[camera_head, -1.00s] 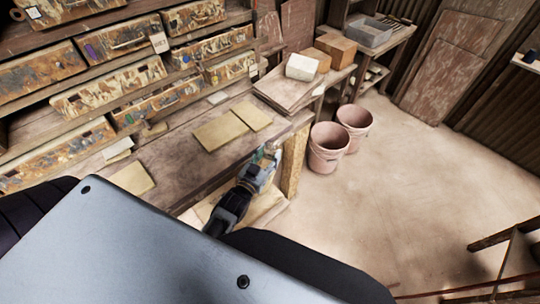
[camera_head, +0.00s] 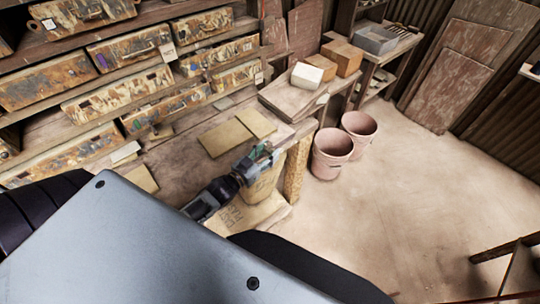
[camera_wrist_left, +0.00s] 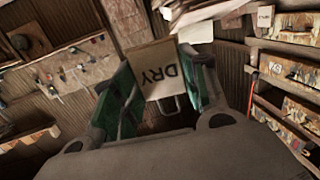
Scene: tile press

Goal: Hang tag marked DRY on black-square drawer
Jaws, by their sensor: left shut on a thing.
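My left gripper (camera_head: 262,153) is over the right end of the workbench, to the right of the drawers and apart from them. In the left wrist view its green fingers (camera_wrist_left: 160,92) are shut on a tan tag (camera_wrist_left: 158,68) that reads DRY, upside down in the picture. Several paint-worn drawers sit on the shelves at left. One drawer (camera_head: 125,92) bears a small dark mark near its left end; I cannot tell its exact shape. My right gripper is not in view.
Pale tags hang on two other drawers, one tag (camera_head: 168,52) higher and one tag (camera_head: 259,78) lower right. Flat tan tiles (camera_head: 226,138) lie on the bench (camera_head: 185,160). Pink buckets (camera_head: 331,155) stand on open floor at right.

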